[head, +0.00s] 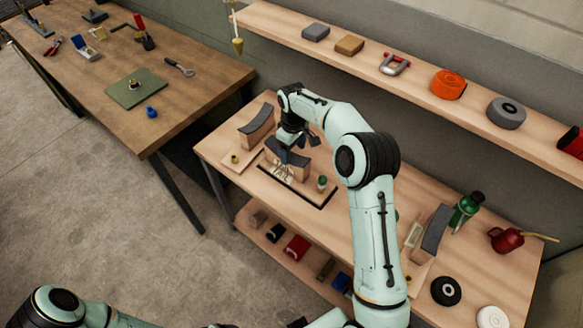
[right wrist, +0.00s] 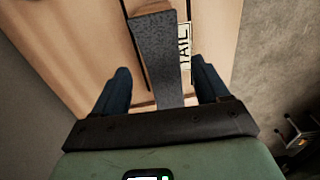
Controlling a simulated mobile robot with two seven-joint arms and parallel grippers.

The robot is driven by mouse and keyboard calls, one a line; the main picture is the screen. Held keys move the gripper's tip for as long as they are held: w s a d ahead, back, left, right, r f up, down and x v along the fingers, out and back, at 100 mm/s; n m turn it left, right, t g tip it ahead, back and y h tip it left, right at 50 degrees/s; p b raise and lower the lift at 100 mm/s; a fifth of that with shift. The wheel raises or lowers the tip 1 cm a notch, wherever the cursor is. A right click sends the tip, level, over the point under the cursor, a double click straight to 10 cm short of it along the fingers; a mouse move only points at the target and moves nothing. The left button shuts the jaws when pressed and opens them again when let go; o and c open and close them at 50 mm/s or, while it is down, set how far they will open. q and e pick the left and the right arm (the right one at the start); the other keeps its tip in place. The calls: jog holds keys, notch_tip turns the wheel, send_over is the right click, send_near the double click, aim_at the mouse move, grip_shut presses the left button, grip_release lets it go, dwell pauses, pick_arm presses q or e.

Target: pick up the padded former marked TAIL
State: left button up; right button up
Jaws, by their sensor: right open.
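The padded former marked TAIL (head: 300,171) stands on the workbench below my right gripper (head: 290,152). In the right wrist view the former's dark grey padded top (right wrist: 157,52) runs up between the fingers, with a white TAIL label (right wrist: 185,46) beside it. My right gripper (right wrist: 160,80) is open, one blue finger on each side of the former, with gaps on both sides. The gripper hides part of the former in the head view. My left gripper is out of view.
Another padded former (head: 257,125) stands to the left, and one (head: 435,230) to the right. A small green-topped item (head: 322,183) stands close by the TAIL former. A green bottle (head: 466,208) and red oil can (head: 507,239) stand farther right. A wall shelf (head: 420,87) runs behind.

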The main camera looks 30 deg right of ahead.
aim_at(291, 158)
jog(key=f, duration=0.4)
jog(key=shift+a+f, duration=0.2)
jog(key=shift+f, duration=0.15)
jog(key=shift+w+r, duration=0.1)
grip_shut()
